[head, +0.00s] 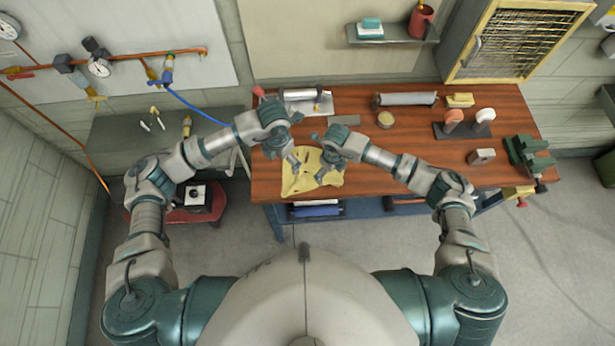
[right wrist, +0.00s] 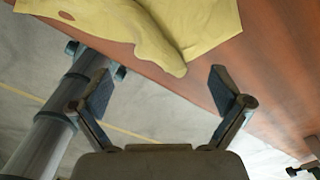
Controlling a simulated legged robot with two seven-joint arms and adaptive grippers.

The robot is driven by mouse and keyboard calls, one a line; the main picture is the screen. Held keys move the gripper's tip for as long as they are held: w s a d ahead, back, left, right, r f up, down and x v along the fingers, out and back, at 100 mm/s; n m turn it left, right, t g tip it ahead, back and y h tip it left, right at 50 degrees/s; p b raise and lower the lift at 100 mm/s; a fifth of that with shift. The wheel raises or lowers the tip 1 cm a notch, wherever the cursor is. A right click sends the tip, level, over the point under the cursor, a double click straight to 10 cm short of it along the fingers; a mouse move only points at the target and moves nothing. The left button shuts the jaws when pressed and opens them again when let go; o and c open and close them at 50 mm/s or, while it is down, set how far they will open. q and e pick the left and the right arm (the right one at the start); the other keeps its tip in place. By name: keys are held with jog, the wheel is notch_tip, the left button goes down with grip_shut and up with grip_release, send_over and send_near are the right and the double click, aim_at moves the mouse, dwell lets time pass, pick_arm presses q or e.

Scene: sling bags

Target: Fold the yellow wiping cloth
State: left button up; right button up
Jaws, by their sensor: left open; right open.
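The yellow wiping cloth (head: 300,184) lies rumpled near the front left edge of the wooden workbench. In the right wrist view the cloth (right wrist: 125,22) fills the top, with a raised fold that ends in a rounded tip near the bench edge. My left gripper (head: 294,161) is open over the cloth's upper left part. My right gripper (head: 322,174) is open over its right part. In the right wrist view the two fingers of my right gripper (right wrist: 160,76) are wide apart with nothing between them. My grippers hide part of the cloth.
The bench (head: 400,170) is clear to the right of the cloth. A round tin (head: 385,119), a grey roll (head: 405,99), a stand with two upright pieces (head: 463,129), a metal block (head: 481,156) and a green vise (head: 528,153) stand farther back and right.

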jog(key=shift+r, duration=2.8)
notch_tip(320, 180, up, 12)
jog(key=shift+f, duration=0.1)
